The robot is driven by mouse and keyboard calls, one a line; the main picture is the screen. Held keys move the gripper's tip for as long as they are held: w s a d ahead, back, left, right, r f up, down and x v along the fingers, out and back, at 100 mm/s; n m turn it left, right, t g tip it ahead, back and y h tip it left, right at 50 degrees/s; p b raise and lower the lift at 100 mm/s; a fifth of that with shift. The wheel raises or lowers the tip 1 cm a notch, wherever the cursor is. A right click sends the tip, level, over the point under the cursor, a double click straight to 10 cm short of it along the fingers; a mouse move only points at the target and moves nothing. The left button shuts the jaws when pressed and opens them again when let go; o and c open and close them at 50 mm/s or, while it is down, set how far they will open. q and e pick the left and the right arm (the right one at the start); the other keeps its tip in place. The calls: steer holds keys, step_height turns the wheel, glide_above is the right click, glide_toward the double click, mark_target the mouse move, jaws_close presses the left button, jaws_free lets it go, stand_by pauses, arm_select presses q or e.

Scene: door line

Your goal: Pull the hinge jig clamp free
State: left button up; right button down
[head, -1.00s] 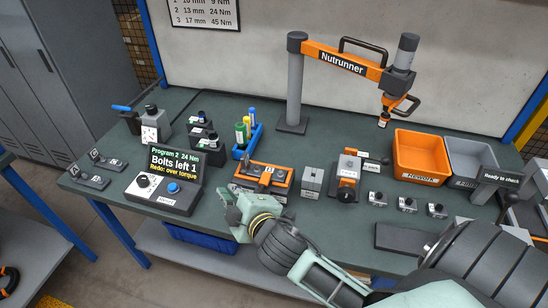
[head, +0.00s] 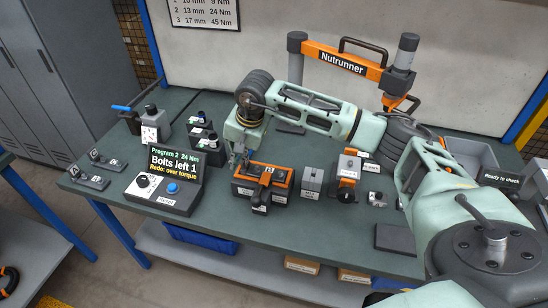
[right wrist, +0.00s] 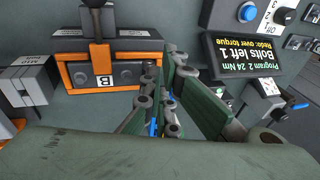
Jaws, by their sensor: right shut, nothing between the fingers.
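The hinge jig (head: 280,190) is an orange and dark block marked B at the middle of the bench. Its clamp (head: 259,202), a dark lever with a black knob, points toward the bench's front edge. In the right wrist view the jig (right wrist: 130,76) is at upper left, with the clamp lever (right wrist: 99,55) pointing up to a knob at the top edge. My right gripper (head: 240,163) is just behind the jig's left end, apart from the clamp. Its fingers (right wrist: 163,112) are shut and empty. My left gripper is out of view.
The control box (head: 165,192) with its "Bolts left 1" display stands left of the jig. A grey block (head: 311,183) and another orange fixture (head: 348,178) stand right of it. The nutrunner (head: 350,60) stands behind.

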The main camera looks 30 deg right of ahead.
steer(key=d+r+h, duration=0.4)
steer(key=d, duration=0.7)
steer(key=shift+g, duration=0.4)
step_height(320, 180, down, 10)
steer(key=p, duration=0.5)
steer(key=shift+s+d+r, duration=0.15)
steer(key=shift+r, duration=0.1)
steer(key=shift+s+a+p, duration=0.3)
steer(key=shift+s+a, duration=0.05)
steer(key=shift+s, duration=0.05)
steer(key=shift+f, duration=0.1)
steer(key=shift+a, duration=0.1)
